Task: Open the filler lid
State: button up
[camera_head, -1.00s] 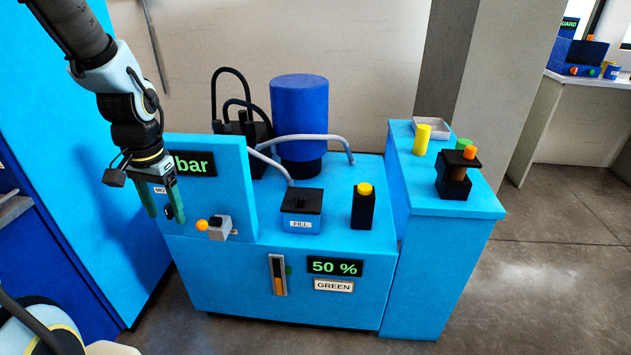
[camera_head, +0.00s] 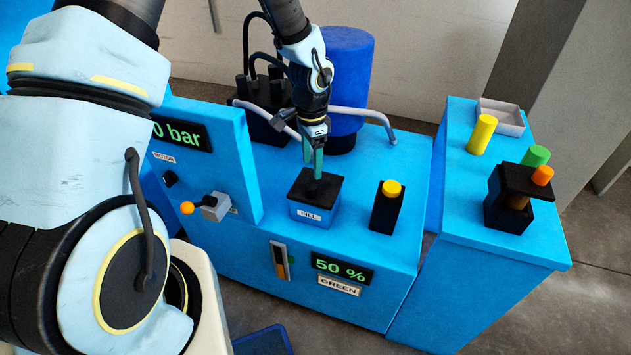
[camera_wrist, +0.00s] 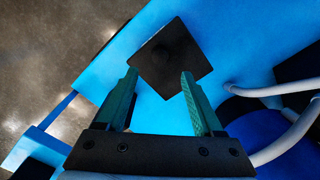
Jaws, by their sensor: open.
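The filler lid (camera_head: 325,186) is a black square plate with a dark knob, on top of a blue box marked FILL. It lies flat and closed on the box. It also shows in the wrist view (camera_wrist: 178,68), with the round knob near its middle. My gripper (camera_head: 313,178) has green fingers pointing down over the lid at the knob. In the wrist view my gripper (camera_wrist: 160,75) is open, with the lid just beyond its fingertips. I cannot tell whether the fingertips touch the knob.
A black post with a yellow button (camera_head: 391,188) stands right of the filler box. A grey hose (camera_head: 365,112) and a blue cylinder (camera_head: 345,70) stand behind. Yellow (camera_head: 482,135) and green cylinders stand on the right cabinet.

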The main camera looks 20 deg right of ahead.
aim_at(312, 186)
notch_tip(312, 186, down, 8)
jog(key=shift+f+p, duration=0.15)
jog(key=shift+p, duration=0.3)
grip_shut()
dwell(0.4)
dwell(0.9)
